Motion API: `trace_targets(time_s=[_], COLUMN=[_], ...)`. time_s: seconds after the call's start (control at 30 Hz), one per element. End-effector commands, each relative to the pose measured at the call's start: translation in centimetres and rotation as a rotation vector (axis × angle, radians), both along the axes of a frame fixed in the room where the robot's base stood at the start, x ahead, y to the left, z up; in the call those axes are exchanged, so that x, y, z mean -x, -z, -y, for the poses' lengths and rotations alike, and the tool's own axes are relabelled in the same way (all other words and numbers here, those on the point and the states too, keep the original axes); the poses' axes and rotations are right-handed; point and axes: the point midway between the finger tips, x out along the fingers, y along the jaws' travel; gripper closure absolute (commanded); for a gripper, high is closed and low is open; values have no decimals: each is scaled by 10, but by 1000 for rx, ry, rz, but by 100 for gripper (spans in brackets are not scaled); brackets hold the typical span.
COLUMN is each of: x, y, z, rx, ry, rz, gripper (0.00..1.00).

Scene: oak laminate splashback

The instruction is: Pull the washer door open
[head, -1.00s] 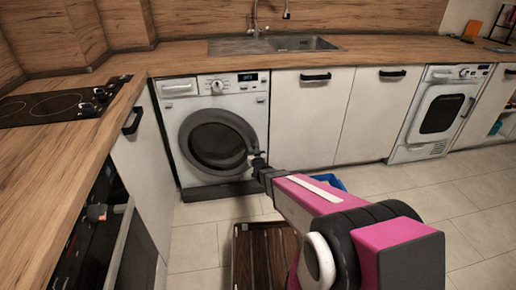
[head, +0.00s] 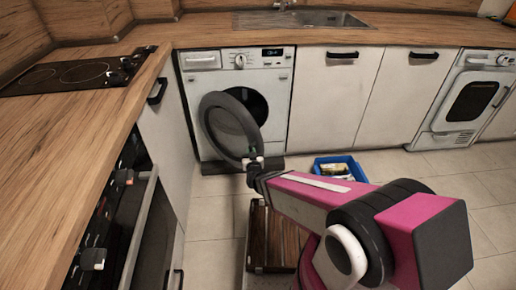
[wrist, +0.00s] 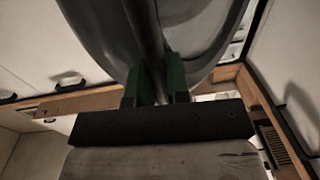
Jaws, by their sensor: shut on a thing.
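The white washer (head: 212,84) stands under the counter at the back left in the head view. Its round dark-rimmed door (head: 212,102) is swung part way open, hinged at the left, and the dark drum opening (head: 256,102) shows behind it. My gripper (head: 253,162) is at the lower right of the door's rim. In the wrist view the green fingers of my gripper (wrist: 160,85) are closed on the edge of the door (wrist: 205,60). The exact grip point is partly hidden by the fingers.
A blue bin (head: 362,172) with items in it and a brown slatted crate (head: 272,235) are on the tiled floor, near my arm. A second front-loading machine (head: 470,100) stands at the right. The oven (head: 130,215) is at the left. Floor before the washer is partly clear.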

Motion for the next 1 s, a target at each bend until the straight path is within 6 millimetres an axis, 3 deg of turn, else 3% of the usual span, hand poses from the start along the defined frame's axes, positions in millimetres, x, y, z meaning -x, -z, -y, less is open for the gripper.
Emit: trace_targets(time_s=[0.5,1.0], x=[54,95], y=[1,2], z=[-67,-142], rx=[2,4], ry=[147,341], rz=[-1,1], gripper=[100,100])
